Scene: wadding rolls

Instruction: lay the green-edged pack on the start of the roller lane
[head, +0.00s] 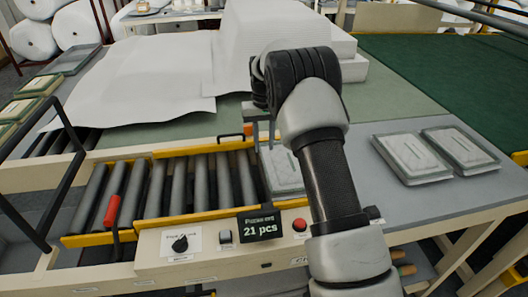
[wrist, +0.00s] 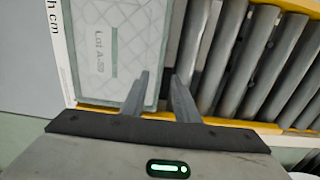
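The green-edged pack (head: 281,172) lies flat at the right end of the roller lane (head: 180,185), beside the last visible rollers; my arm hides part of it in the head view. In the wrist view the pack (wrist: 115,40) has a pale quilted top, a grey-green border and a printed lot label. My gripper (wrist: 159,75) is at the pack's edge nearest the rollers. Its fingers are apart, one overlapping the pack's border and the other beyond it on the roller side. I cannot tell whether either finger touches the pack.
Two similar packs (head: 411,157) (head: 460,149) lie on the grey table to the right. A control panel (head: 200,240) with a display (head: 262,225) stands in front of the lane. White sheets (head: 150,80) cover the bench behind. The rollers left of the pack are bare.

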